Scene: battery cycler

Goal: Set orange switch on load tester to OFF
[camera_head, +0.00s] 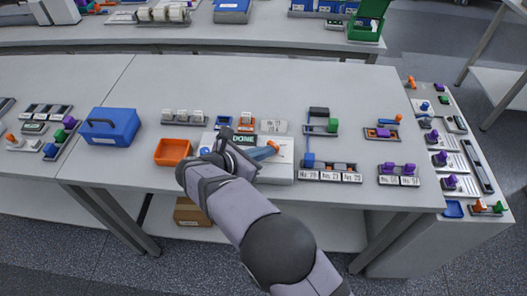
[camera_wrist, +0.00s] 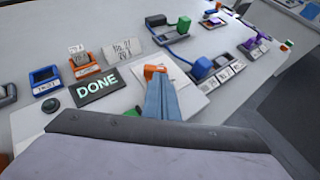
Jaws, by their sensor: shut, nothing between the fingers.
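The load tester is a pale flat box (camera_head: 283,172) near the front of the table, and it also shows in the wrist view (camera_wrist: 195,100). Its dark display (camera_wrist: 97,88) reads DONE. The orange switch (camera_wrist: 152,70) shows just past my fingertips, and it also shows in the head view (camera_head: 273,145). My gripper (camera_wrist: 158,84) is shut, its blue-grey fingers together and empty. The switch's base and position marks cannot be made out.
Behind the tester stand a blue holder (camera_wrist: 45,78), an orange holder (camera_wrist: 87,70) and a white label block (camera_wrist: 122,48). A green-and-blue connector fixture (camera_head: 331,126) stands to the right. An orange tray (camera_head: 173,152) and blue case (camera_head: 111,126) are left.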

